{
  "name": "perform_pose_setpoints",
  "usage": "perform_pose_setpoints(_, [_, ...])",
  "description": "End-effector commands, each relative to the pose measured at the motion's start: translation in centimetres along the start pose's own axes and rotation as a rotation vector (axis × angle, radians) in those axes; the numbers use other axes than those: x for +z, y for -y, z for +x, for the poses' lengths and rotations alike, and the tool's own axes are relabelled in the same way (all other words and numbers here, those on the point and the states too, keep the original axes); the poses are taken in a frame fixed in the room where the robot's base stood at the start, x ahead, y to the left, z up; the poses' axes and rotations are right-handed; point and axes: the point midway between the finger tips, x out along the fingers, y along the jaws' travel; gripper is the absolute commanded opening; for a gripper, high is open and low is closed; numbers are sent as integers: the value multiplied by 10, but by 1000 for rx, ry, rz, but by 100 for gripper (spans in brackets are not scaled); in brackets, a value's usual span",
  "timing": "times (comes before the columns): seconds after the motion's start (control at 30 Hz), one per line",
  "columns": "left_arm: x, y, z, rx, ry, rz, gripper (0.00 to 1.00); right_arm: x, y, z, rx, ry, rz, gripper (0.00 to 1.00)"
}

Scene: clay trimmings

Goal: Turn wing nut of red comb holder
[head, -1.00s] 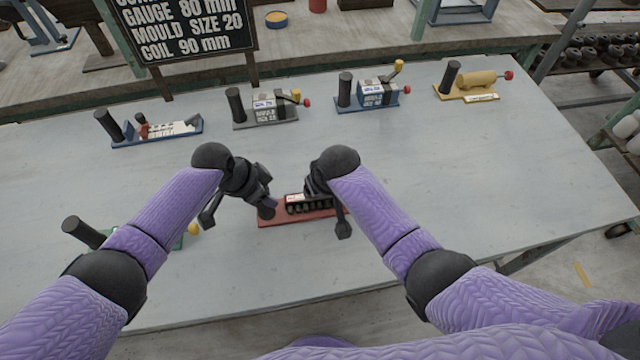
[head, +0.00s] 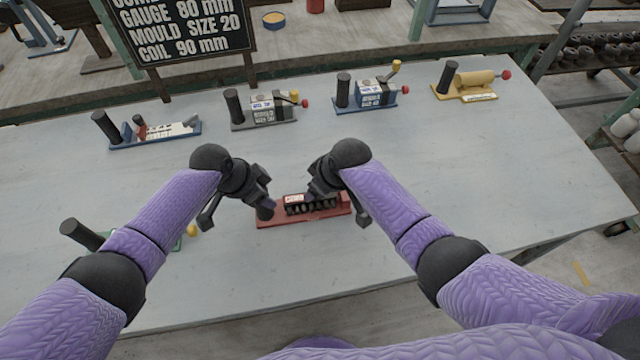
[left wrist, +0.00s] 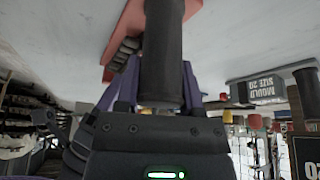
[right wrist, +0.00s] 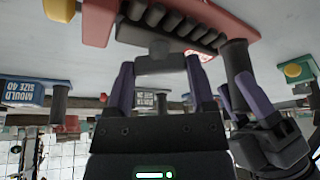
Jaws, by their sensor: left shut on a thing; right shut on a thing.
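The red comb holder (head: 290,219) lies on the grey table between my grippers, with a row of black comb teeth (head: 312,208). My left gripper (head: 266,204) is shut on its upright black handle (left wrist: 163,55), which stands between the fingers in the left wrist view. My right gripper (head: 338,204) is at the holder's right part. In the right wrist view its fingers are shut on a grey piece, seemingly the wing nut (right wrist: 161,64), beside the comb teeth. The wing nut is hidden in the head view.
Other holders stand behind: blue (head: 155,133), grey (head: 265,110), blue (head: 368,94) and yellow (head: 470,85). A green holder's black handle (head: 82,234) is at the left, partly behind my left arm. A dark sign (head: 187,35) stands at the back. The table's right side is clear.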

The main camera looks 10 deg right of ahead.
Motion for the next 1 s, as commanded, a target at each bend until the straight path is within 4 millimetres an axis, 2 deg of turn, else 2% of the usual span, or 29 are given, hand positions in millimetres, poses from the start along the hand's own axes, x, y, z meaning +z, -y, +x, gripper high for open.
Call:
perform_pose_setpoints(0.17, [0,0,0,-1,1,1,0,0,0,0,1,0,-2,11])
perform_pose_setpoints(0.2, [0,0,0,-1,1,1,0,0,0,0,1,0,-1,79])
perform_pose_setpoints(0.3, [0,0,0,0,1,1,0,0,0,0,1,0,-1,100])
perform_pose_setpoints(0.53, [0,0,0,0,1,1,0,0,0,-1,1,0,0,100])
perform_pose_setpoints(0.67, [0,0,0,0,0,1,0,-1,0,-12,0,-3,-1,100])
perform_pose_setpoints(0.77, [0,0,0,0,0,1,0,0,0,-33,3,-4,-3,100])
perform_pose_setpoints(1.0, [0,0,0,0,0,1,0,0,-1,-96,4,-1,-2,100])
